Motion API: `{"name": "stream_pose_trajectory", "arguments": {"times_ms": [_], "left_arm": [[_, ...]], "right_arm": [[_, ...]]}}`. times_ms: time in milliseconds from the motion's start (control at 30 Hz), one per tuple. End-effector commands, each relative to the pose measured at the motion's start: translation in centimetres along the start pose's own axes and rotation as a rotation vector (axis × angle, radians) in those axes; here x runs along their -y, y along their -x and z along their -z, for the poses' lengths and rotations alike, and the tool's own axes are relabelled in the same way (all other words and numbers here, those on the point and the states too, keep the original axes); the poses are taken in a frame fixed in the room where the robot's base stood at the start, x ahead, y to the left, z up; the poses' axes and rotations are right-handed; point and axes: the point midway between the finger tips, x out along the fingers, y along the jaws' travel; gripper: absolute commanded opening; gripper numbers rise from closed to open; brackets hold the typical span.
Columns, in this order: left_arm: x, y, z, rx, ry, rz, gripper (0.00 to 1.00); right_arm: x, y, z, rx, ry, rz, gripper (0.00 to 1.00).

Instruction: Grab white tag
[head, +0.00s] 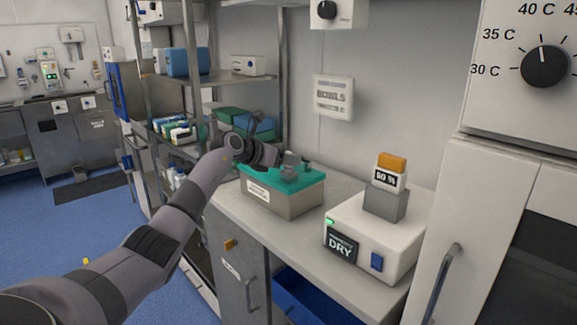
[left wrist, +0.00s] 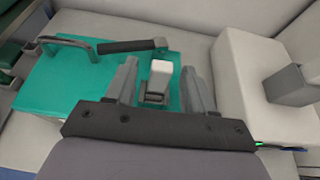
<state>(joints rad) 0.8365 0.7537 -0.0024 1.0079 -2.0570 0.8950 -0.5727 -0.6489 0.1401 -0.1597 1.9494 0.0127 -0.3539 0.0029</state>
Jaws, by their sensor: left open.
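My left gripper (left wrist: 160,68) is open, with one finger on each side of the tag and gaps between. In the head view my left gripper (head: 284,163) is over the teal-topped box (head: 285,201), and I cannot make out the tag there. My right gripper is not in view.
A bar handle (left wrist: 125,46) with a dark grip rises from the lid beside the tag. Shelves (head: 220,79) stand behind at left.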

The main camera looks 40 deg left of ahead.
Motion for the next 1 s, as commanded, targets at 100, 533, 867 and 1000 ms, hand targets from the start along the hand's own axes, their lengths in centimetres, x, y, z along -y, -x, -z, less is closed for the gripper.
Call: {"name": "stream_pose_trajectory", "arguments": {"times_ms": [100,533,867,1000], "left_arm": [[0.0,0.0,0.0,0.000,0.000,0.000,0.53],[0.0,0.0,0.0,0.001,0.001,0.000,0.00],[0.0,0.7,-1.8,0.005,-0.002,-0.001,0.00],[-0.1,1.7,-4.0,0.007,-0.002,-0.002,0.00]], "right_arm": [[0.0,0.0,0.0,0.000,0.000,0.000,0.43],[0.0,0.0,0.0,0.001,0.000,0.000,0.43],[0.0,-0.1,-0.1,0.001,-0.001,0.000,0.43],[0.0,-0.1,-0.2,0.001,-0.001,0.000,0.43]]}}
